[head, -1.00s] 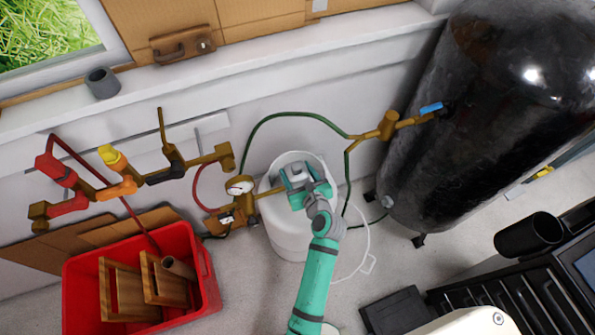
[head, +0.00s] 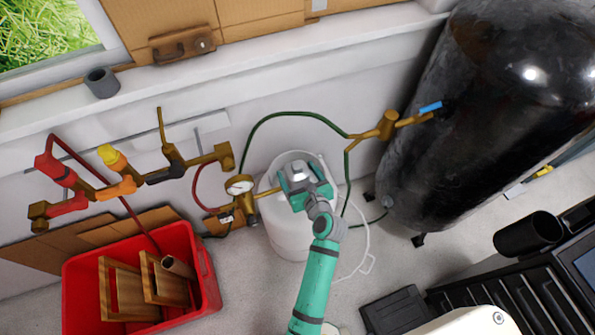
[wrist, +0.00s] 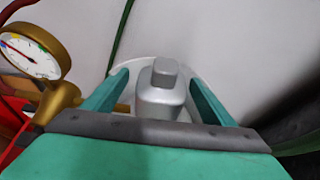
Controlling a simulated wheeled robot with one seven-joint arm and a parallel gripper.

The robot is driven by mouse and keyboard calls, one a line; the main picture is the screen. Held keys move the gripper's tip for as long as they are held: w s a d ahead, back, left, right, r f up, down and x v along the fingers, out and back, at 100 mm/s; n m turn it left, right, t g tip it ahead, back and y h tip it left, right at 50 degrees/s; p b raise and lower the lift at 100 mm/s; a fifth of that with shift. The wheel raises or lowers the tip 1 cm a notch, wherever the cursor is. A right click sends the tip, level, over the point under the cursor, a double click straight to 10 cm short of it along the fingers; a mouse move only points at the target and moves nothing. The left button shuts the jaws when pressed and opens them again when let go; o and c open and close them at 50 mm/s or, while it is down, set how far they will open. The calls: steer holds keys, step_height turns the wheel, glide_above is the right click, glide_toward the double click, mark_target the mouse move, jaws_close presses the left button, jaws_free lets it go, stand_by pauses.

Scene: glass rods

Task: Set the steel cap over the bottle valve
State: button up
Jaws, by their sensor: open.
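The steel cap (head: 299,168) is a grey, stepped block on top of the white bottle (head: 290,240). It also shows in the wrist view (wrist: 160,101), upright between my fingers. My gripper (head: 302,177) is open around the cap; in the wrist view (wrist: 158,82) a gap shows between the cap and each finger. The bottle valve itself is hidden under the cap and behind my gripper. A brass fitting with a pressure gauge (head: 239,185) runs toward the cap from the left.
A green hose (head: 290,114) arches behind the bottle to a brass valve on the right. A large black tank (head: 470,120) stands at the right. A red crate (head: 205,275) with wooden pieces is at the lower left. Brass pipework with coloured handles (head: 115,160) is on the left.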

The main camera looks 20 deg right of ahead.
steer(key=v, duration=1.1)
steer(key=s+a+f+n+g+h, duration=0.1)
steer(key=s+a+f+n+h, duration=0.25)
steer(key=s+a+n, duration=1.05)
steer(key=s+a+r+n+t+y, duration=0.2)
steer(key=s+r+n, duration=0.8)
steer(key=n, duration=1.1)
steer(key=shift+s+a+n+t+y, duration=0.2)
steer(key=shift+a+n+t+y, duration=0.1)
steer(key=shift+t+y, duration=0.15)
steer(key=shift+r, duration=0.15)
steer(key=shift+c, duration=0.7)
